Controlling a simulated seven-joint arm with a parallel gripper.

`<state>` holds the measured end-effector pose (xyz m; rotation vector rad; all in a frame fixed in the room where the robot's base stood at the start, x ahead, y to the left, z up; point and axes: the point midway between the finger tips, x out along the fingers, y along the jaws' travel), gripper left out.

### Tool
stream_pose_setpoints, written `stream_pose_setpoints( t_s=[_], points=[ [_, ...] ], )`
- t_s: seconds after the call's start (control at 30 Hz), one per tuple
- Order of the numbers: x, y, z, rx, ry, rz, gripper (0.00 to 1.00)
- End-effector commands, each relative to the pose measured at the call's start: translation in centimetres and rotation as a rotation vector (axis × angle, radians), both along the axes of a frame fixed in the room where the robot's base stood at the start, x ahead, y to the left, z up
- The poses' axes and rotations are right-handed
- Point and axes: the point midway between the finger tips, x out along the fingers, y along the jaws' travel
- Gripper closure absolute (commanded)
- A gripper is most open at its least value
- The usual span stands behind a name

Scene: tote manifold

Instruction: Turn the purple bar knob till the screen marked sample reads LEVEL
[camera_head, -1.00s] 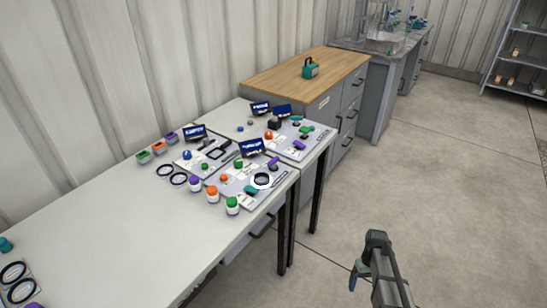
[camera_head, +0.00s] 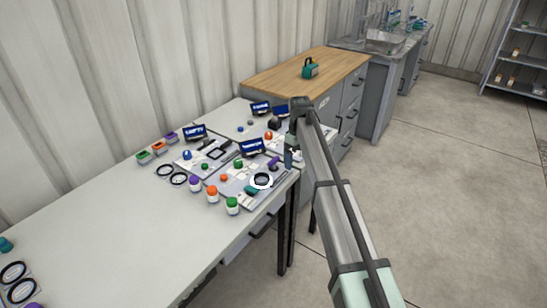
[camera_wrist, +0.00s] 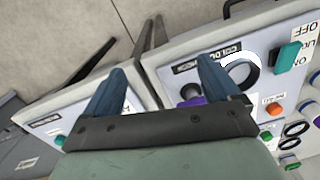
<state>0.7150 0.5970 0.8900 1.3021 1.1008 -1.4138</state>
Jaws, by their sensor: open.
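A purple bar knob (camera_head: 273,162) stands on the near panel (camera_head: 225,187). Dark blue screens stand behind the panels, one at the near panel (camera_head: 252,148). My arm hides much of the far panel.
A teal knob (camera_wrist: 288,57) and an orange button (camera_wrist: 274,109) sit near the purple knob. Purple, orange and green-capped jars stand left of the near panel, the green one (camera_head: 232,206) nearest. The left table top (camera_head: 110,230) is mostly clear.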

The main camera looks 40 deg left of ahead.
Motion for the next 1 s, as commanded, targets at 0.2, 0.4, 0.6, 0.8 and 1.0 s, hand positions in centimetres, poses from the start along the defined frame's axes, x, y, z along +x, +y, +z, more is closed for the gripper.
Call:
stream_pose_setpoints(
  t_s=[0.2,0.4,0.6,0.8,1.0],
  points=[
    [-1.5,6.5,8.4,0.034,-0.032,0.115,0.11],
    [-2.5,8.6,11.7,0.045,-0.043,0.162,0.11],
    [-2.7,8.8,10.7,0.046,-0.044,0.167,0.11],
    [-2.8,8.7,7.5,0.046,-0.044,0.167,0.11],
    [-2.8,8.7,3.9,0.046,-0.044,0.167,0.11]
  ],
)
